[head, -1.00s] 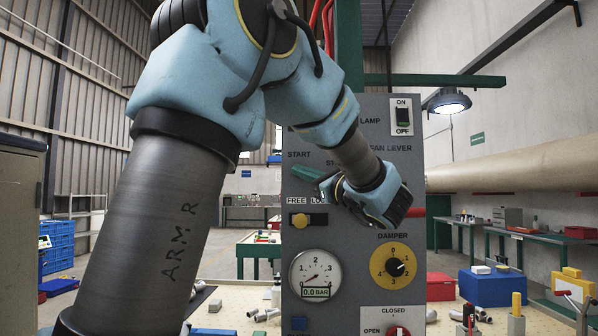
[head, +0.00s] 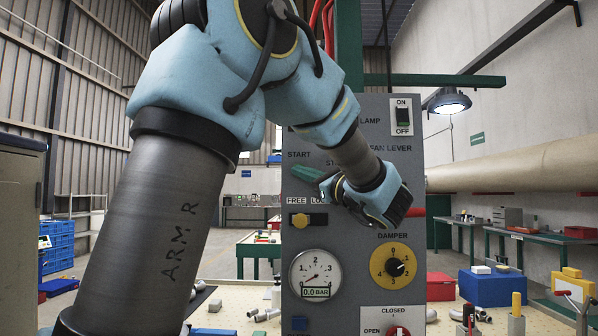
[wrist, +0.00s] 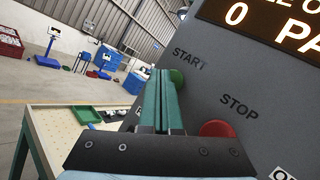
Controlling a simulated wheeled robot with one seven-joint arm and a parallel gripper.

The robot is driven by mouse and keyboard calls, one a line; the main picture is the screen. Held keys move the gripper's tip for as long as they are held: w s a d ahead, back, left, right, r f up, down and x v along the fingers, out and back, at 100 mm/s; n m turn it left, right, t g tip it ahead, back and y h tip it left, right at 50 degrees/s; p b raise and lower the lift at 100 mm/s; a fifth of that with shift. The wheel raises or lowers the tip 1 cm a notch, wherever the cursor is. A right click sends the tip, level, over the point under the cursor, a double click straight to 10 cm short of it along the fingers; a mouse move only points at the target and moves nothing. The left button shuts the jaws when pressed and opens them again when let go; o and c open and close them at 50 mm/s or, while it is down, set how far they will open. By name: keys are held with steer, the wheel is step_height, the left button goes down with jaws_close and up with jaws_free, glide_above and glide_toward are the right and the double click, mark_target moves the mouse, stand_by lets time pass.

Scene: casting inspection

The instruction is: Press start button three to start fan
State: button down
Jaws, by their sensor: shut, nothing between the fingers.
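The grey control panel (head: 354,240) stands in front of me. In the wrist view, a round green button (wrist: 177,76) sits beside the START label (wrist: 189,58), and a red button (wrist: 217,128) sits under the STOP label (wrist: 238,107). No number three shows on the button. My gripper (wrist: 161,74) is shut and empty, its teal fingers pointing at the panel with the tips right beside the green button and partly covering it. I cannot tell whether they touch. In the head view my gripper (head: 297,170) is just below START, and the buttons are hidden there.
The panel also carries a lamp switch (head: 403,116), a yellow FREE/LOCK switch (head: 308,220), a gauge (head: 316,273) reading 0.0 bar and a yellow damper dial (head: 396,265). A lit display (wrist: 265,25) is above the buttons. A bench top (wrist: 75,128) lies lower left.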

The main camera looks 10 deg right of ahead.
steer(key=shift+w, duration=0.15)
steer(key=shift+w+d, duration=0.1)
steer(key=shift+w, duration=0.2)
steer(key=shift+w, duration=0.35)
stand_by(0.8)
stand_by(0.3)
steer(key=shift+s+b, duration=0.3)
steer(key=shift+s, duration=0.5)
steer(key=shift+s+a+b, duration=0.2)
steer(key=shift+s+b, duration=0.05)
steer(key=shift+s, duration=0.55)
steer(key=shift+s+a+b, duration=0.15)
steer(key=shift+s+b, duration=0.15)
steer(key=shift+s, duration=0.55)
steer(key=shift+s+a+b, duration=0.2)
steer(key=shift+s+b, duration=0.05)
steer(key=shift+s, duration=0.55)
